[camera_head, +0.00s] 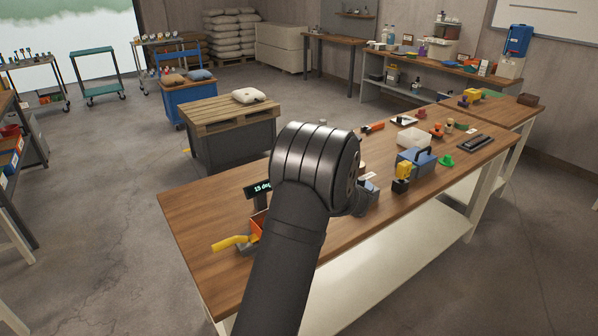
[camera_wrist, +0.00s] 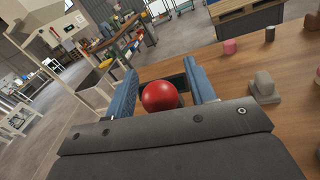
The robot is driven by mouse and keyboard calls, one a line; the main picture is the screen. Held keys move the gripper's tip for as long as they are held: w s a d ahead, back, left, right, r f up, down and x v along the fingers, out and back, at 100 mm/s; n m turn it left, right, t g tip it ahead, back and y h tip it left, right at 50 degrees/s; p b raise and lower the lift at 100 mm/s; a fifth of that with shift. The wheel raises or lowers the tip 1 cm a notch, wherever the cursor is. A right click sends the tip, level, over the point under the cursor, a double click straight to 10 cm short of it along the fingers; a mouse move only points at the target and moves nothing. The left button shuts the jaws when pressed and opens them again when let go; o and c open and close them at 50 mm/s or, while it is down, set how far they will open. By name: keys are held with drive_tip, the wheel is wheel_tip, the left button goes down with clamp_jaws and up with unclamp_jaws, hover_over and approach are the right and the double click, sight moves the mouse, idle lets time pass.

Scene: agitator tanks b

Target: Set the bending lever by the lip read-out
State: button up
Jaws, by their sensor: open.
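A small dark read-out (camera_head: 262,188) stands near the left end of the bench in the head view; its green text looks like "15 deg". Below it are an orange part (camera_head: 258,222) and a yellow bar (camera_head: 230,243), partly covered by my arm.
A blue box (camera_head: 416,161), a yellow-and-black device (camera_head: 402,176) and a green item (camera_head: 446,160) stand on the bench to the right. The bench's left end (camera_head: 195,215) is bare.

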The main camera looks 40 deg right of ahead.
clamp_jaws()
drive_tip(key=shift+s+n+t+y, duration=0.35)
drive_tip(key=shift+s+t, duration=0.85)
drive_tip(key=shift+s, duration=0.45)
unclamp_jaws()
drive_tip(key=v, duration=1.7)
drive_tip(key=shift+s, duration=0.2)
